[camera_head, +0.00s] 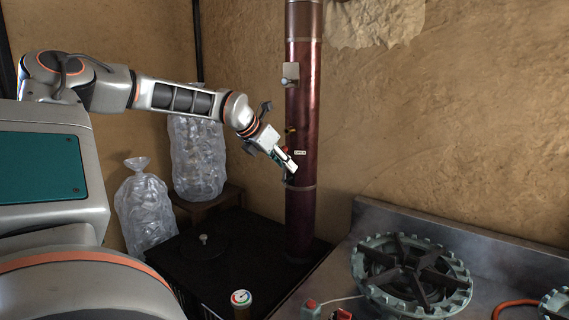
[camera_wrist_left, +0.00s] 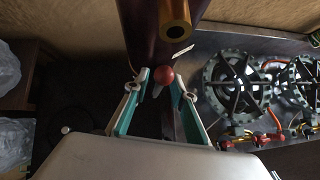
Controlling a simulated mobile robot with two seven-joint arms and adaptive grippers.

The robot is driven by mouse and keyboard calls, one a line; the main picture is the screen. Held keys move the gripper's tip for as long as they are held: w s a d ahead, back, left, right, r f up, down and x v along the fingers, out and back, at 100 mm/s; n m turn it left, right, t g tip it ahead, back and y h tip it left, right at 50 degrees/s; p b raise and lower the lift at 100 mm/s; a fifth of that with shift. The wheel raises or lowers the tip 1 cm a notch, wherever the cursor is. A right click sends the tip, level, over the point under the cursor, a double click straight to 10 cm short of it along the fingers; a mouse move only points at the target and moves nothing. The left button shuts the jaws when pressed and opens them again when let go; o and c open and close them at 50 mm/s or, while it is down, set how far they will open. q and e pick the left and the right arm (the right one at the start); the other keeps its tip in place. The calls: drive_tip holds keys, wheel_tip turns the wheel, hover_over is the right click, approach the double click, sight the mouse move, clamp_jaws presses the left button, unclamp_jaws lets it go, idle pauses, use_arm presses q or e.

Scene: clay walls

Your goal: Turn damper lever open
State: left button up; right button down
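The damper lever shows as a small red knob (camera_head: 285,149) on the dark red stove pipe (camera_head: 303,100), partly hidden by my left gripper in the head view. In the left wrist view the round red knob (camera_wrist_left: 164,74) lies between my fingertips, below a brass ring-shaped end (camera_wrist_left: 174,30). My left gripper (camera_head: 290,172) is at the pipe, just below the brass part. Its two fingers (camera_wrist_left: 162,80) are spread on either side of the knob, with a small gap visible at the left finger. Whether the right finger touches it cannot be told. My right gripper is in neither view.
A small white label (camera_head: 300,152) is on the pipe beside the lever. A black stove top (camera_head: 190,255) with a dial gauge (camera_head: 241,298) lies below. A gas burner (camera_head: 411,275) stands at right. Clear bags (camera_head: 147,208) stand at left.

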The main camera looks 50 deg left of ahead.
use_arm(q)
drive_tip(key=shift+r, duration=0.1)
drive_tip(key=shift+s+r, duration=0.25)
drive_tip(key=shift+r, duration=0.2)
drive_tip(key=v, duration=1.1)
drive_tip(key=shift+d+f, duration=0.1)
drive_tip(key=shift+f, duration=0.05)
